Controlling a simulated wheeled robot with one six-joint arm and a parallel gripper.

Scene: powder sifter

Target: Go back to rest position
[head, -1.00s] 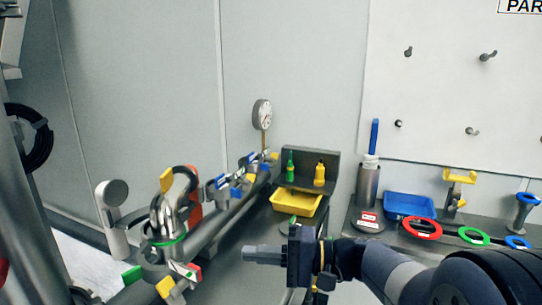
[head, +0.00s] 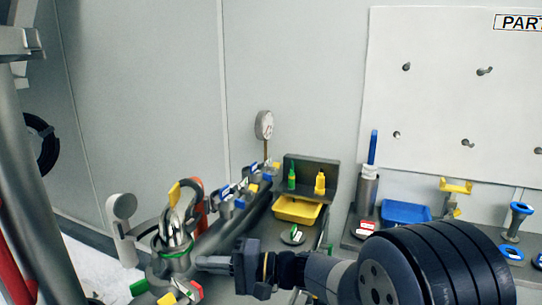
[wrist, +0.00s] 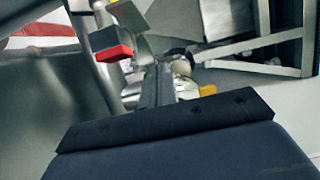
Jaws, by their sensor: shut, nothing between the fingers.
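My gripper (head: 213,263) is in the lower middle of the head view, at the end of my arm that comes in from the right. It points left, and its fingers are shut with nothing held. In the picture its tip is just right of the steel sifter housing (head: 172,262); I cannot tell whether they touch. In the wrist view the shut fingers (wrist: 156,88) stand in the middle, with a red-ended black handle (wrist: 113,53) beyond them to the left.
A pipe with blue valves (head: 238,196) runs back from the housing to a gauge (head: 264,125). A yellow tray (head: 298,209), green bottle (head: 291,178) and yellow bottle (head: 320,182) stand behind my arm. A blue tray (head: 405,212) is at the right. The pegboard (head: 440,90) is above.

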